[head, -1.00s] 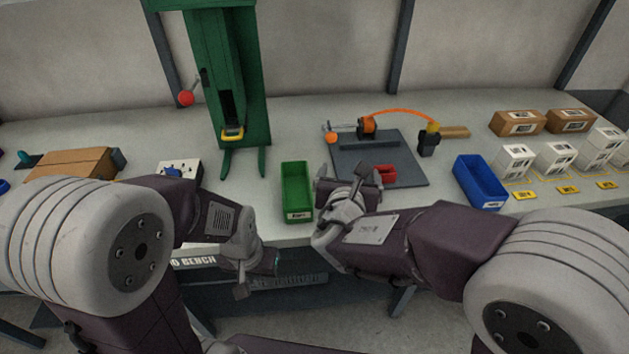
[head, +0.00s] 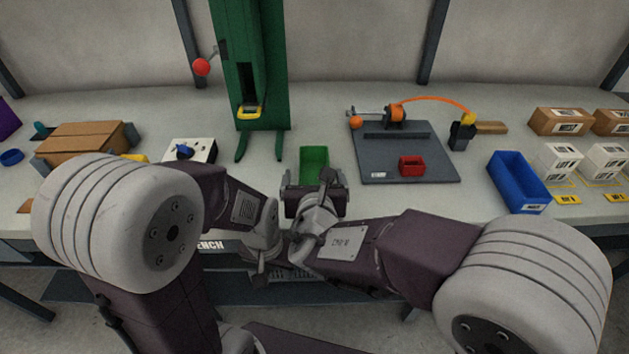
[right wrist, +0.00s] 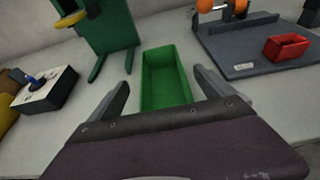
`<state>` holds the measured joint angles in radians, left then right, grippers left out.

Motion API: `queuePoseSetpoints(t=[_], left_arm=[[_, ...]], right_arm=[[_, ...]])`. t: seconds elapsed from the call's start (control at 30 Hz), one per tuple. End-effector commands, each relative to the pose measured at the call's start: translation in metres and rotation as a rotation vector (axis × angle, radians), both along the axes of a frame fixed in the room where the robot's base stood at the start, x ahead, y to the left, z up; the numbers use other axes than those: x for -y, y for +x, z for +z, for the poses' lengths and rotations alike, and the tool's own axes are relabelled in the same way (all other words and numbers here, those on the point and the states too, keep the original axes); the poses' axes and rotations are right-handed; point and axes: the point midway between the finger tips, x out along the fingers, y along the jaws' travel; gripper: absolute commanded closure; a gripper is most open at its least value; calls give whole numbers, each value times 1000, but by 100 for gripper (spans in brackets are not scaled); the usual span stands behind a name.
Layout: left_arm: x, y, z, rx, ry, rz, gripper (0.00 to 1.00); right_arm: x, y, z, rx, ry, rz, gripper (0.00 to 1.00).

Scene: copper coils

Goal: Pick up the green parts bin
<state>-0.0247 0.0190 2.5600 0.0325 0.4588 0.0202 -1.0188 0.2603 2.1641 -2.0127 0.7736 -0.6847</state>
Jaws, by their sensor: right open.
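The green parts bin (head: 314,163) stands upright on the bench, partly hidden in the head view behind my right gripper (head: 316,190). In the right wrist view the empty bin (right wrist: 165,80) lies ahead, between the two spread fingers of my right gripper (right wrist: 163,90). The fingers are apart from each other, with nothing held between them. My left gripper (head: 262,268) hangs low at the bench's front edge, left of the right gripper; its jaws are too unclear to read.
A green press (head: 262,80) stands behind and left of the bin. A grey plate (head: 425,165) with a red bin (head: 411,166) is to the right, then a blue bin (head: 518,182). A switch box (head: 190,151) is at left.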

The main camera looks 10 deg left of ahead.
Motion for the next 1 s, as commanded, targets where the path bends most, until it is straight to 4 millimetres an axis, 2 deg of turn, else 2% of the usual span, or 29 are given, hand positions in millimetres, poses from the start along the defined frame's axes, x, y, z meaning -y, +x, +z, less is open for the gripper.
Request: queuePoseSetpoints(t=[0.27, 0.53, 0.77, 0.8, 1.0], left_arm=[[0, 0, -6, 0, 0, 0, 64], [0, 0, -6, 0, 0, 0, 64], [0, 0, -6, 0, 0, 0, 64], [0, 0, -6, 0, 0, 0, 64], [0, 0, -5, 0, 0, 0, 64]], right_arm=[[-8, 42, -16, -1, 0, -3, 7], [-10, 46, -17, 0, 0, -1, 7], [-10, 46, -17, 0, 0, -1, 71], [-10, 46, -17, 0, 0, -1, 75], [-10, 46, -16, 0, 1, -1, 75]])
